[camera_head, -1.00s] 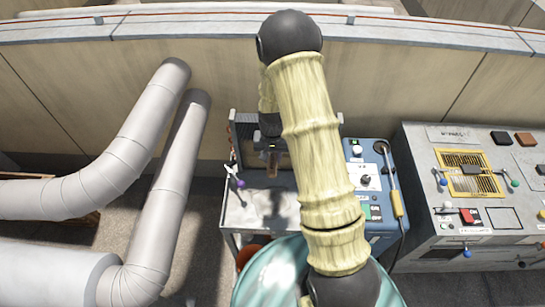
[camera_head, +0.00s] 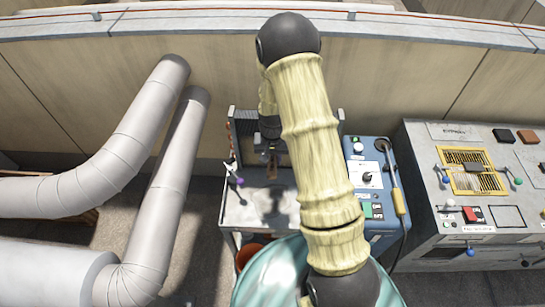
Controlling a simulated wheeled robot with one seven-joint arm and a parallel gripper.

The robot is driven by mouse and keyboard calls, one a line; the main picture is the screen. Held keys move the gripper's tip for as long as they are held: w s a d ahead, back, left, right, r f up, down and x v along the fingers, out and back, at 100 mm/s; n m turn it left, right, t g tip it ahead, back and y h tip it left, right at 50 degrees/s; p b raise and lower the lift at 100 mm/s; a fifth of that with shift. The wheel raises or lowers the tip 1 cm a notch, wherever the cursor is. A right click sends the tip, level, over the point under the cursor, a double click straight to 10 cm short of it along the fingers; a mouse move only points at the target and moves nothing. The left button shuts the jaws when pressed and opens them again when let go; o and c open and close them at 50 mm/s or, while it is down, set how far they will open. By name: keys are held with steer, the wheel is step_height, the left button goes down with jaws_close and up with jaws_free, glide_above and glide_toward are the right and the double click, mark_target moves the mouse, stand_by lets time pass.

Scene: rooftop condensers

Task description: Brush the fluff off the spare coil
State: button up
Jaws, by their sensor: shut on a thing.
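The spare coil seems to be the upright finned panel (camera_head: 243,134) at the back of a small grey bench, with copper-coloured ends along its left edge. My arm hides its right part. My gripper (camera_head: 269,150) is in front of the panel, pointing down and shut on a small brown thing (camera_head: 272,171), which looks like a brush. I cannot tell whether it touches the coil. The visible left part of the panel looks dark. Any fluff is too small or too hidden to make out.
A blue unit (camera_head: 372,180) with a yellow-handled tool stands at right, beside a grey control panel (camera_head: 480,195). Large pale ducts (camera_head: 170,180) fill the left. An orange bucket (camera_head: 248,254) stands below.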

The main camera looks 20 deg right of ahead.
mark_target(272, 170)
steer(key=shift+f+b, duration=0.35)
steer(key=shift+f, duration=0.35)
steer(key=shift+r, duration=0.1)
steer(key=shift+r+p, duration=1.7)
steer(key=shift+r, duration=0.55)
steer(key=shift+s+a, duration=0.25)
steer(key=shift+s, duration=0.45)
steer(key=shift+s+a, duration=0.2)
steer(key=shift+s, duration=0.5)
steer(key=shift+s+a, duration=0.25)
steer(key=shift+s, duration=0.45)
